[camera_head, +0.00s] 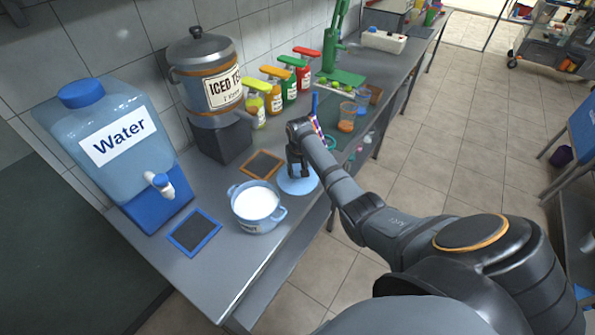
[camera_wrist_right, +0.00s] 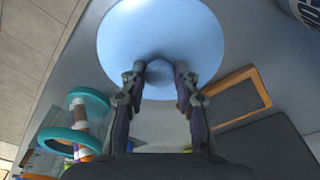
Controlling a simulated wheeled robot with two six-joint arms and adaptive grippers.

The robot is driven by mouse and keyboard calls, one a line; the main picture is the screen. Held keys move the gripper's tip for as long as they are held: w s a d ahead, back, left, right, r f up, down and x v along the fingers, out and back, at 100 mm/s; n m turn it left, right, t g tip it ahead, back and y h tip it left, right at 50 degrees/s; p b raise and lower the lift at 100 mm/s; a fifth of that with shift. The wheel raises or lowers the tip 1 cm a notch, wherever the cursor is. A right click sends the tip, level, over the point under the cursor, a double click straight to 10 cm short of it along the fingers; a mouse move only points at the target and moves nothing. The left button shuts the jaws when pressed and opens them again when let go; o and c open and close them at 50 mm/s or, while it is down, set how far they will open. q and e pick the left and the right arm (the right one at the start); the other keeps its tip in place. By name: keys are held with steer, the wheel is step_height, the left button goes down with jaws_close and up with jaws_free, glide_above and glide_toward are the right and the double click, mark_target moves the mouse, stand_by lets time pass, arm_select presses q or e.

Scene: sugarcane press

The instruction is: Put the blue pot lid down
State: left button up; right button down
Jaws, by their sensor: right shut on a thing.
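The blue pot lid (camera_head: 298,184) is a light blue disc low over the grey counter, to the right of the blue pot (camera_head: 257,208). My right gripper (camera_head: 296,171) is above the lid and shut on its knob. In the right wrist view the lid (camera_wrist_right: 160,30) fills the top middle, and the fingertips of my right gripper (camera_wrist_right: 160,82) sit on both sides of the knob. I cannot tell whether the lid touches the counter. The pot is uncovered with white contents. My left gripper is not in view.
An orange-framed dark mat (camera_head: 262,164) lies behind the pot, and a blue-framed mat (camera_head: 195,232) lies to its left. A water dispenser (camera_head: 115,145) and an iced tea urn (camera_head: 208,85) stand along the wall. Several cups and bottles are farther along the counter.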

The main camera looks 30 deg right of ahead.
mark_target(299, 182)
steer(key=c, duration=1)
jaws_free()
steer(key=shift+f, duration=0.1)
step_height(299, 182, up, 12)
steer(key=s, duration=0.1)
steer(key=shift+s+a, duration=0.35)
